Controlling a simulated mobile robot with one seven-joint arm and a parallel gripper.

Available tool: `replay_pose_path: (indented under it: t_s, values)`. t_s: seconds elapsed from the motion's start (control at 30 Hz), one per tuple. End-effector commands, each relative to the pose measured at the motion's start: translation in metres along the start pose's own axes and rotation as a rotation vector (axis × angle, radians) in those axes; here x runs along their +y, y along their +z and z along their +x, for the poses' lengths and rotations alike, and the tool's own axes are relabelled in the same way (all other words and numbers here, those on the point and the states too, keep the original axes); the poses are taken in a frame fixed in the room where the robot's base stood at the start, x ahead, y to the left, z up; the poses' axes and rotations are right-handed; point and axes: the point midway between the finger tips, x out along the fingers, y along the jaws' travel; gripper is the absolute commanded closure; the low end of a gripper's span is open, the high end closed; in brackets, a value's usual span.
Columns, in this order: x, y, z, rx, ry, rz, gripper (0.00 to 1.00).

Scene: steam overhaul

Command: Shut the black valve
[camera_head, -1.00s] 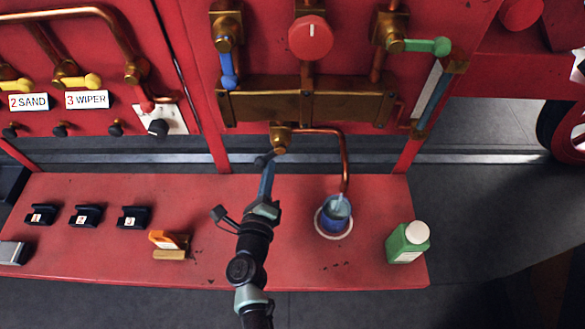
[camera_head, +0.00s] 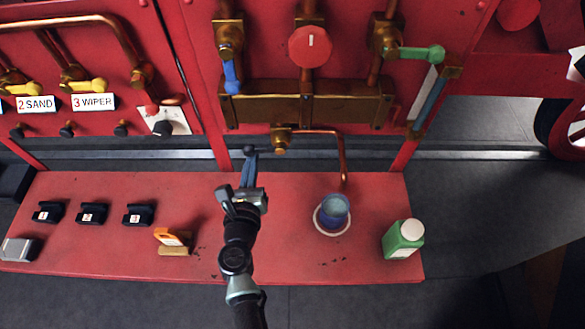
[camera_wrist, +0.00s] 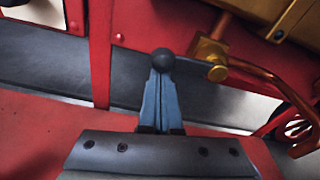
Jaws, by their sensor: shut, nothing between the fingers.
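The black valve has a brass body (camera_head: 281,140) under the wide brass block, and a copper pipe runs from it. It also shows in the wrist view (camera_wrist: 212,60). A round black knob (camera_head: 249,150) is left of the body; I take it for the valve's handle end. In the wrist view the knob (camera_wrist: 163,60) sits right at my fingertips; I cannot tell whether they touch.
A blue cup (camera_head: 335,210) stands on a white ring below the pipe outlet. An orange-handled tool (camera_head: 172,240) and black numbered blocks (camera_head: 91,213) lie left. Blue (camera_head: 231,72) and green (camera_head: 425,54) levers are above.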

Motion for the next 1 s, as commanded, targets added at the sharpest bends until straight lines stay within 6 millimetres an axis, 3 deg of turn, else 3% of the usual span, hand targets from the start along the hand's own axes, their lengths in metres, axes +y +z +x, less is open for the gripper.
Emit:
replay_pose_path:
  t_s: [0.7, 0.87, 1.0]
  values:
    - [0.000, 0.005, 0.001, -0.005, 0.006, 0.046, 1.00]
    - [-0.001, -0.006, 0.003, -0.004, 0.005, 0.046, 1.00]
    - [-0.003, -0.027, 0.009, -0.003, 0.005, 0.046, 1.00]
